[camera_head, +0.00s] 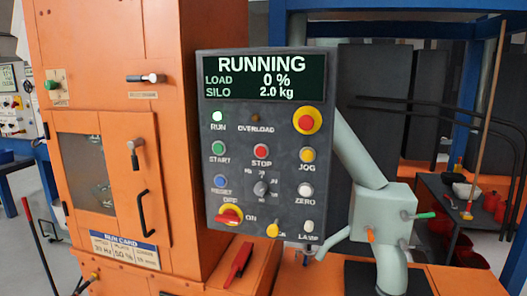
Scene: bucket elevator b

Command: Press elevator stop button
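The stop button (261,151) is a round red button labelled STOP in the middle of the dark grey control panel (287,215). The green START button (219,149) is to its left and the yellow JOG button (308,155) to its right. A large red mushroom button on a yellow ring (307,121) is up and to the right of it. The display (262,78) reads RUNNING, load 0 %, silo 2.0 kg. The RUN lamp (217,116) is lit white.
An orange machine cabinet (110,35) with a windowed door stands left of the panel. A pale green pipe (357,150) and box (383,207) are close on the right. A dark cart (450,200) stands at the back right.

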